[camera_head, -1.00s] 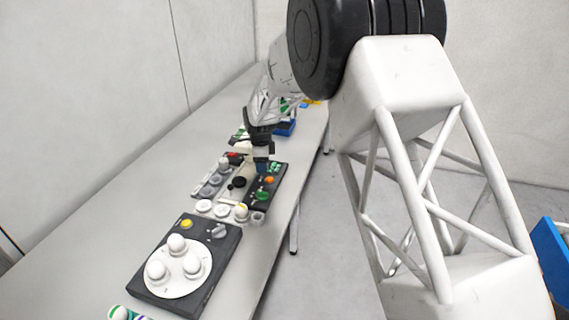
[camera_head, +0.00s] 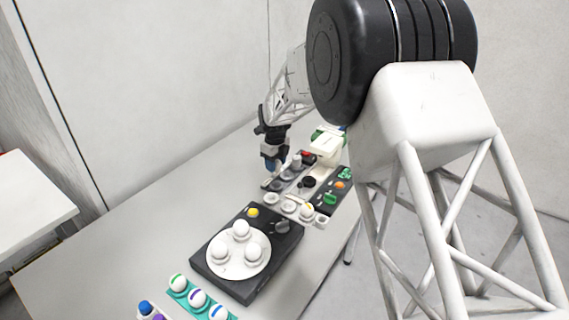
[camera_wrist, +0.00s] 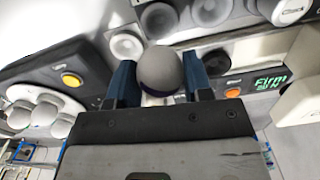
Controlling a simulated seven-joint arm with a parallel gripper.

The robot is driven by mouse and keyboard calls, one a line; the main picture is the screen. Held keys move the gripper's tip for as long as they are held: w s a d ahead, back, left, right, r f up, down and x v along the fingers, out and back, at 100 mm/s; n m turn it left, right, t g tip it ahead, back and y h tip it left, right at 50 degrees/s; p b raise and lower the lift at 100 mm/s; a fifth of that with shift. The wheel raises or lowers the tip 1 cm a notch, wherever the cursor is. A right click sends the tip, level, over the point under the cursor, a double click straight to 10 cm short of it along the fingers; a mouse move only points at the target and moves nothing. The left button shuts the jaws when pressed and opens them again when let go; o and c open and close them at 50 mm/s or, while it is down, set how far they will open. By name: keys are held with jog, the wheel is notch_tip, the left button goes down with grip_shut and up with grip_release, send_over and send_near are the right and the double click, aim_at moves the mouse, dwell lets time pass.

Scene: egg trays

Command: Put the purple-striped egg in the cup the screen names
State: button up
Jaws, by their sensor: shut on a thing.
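My gripper (camera_wrist: 160,82) has blue fingers shut on a pale egg (camera_wrist: 160,68), with a dark purplish band at its lower edge. In the head view my gripper (camera_head: 271,164) is over the left side of a dark strip of grey cups (camera_head: 286,173). In the wrist view several cups lie beyond the held egg, including one at its upper left (camera_wrist: 125,45). The screen (camera_wrist: 269,83) shows green text whose first line reads "Firm"; the second is unclear.
A dark box with a white turntable (camera_head: 238,270) carries three white eggs. It has a yellow button (camera_head: 253,212). White cups (camera_head: 272,198) stand between it and the panel with a black knob (camera_head: 307,182). The table's left part is clear.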

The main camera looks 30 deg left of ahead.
jog(key=shift+f, duration=0.2)
dwell(0.3)
jog(key=shift+f, duration=2.95)
jog(key=shift+f, duration=0.6)
jog(key=o, duration=0.7)
jog(key=shift+r, duration=0.1)
jog(key=shift+r, duration=3.8)
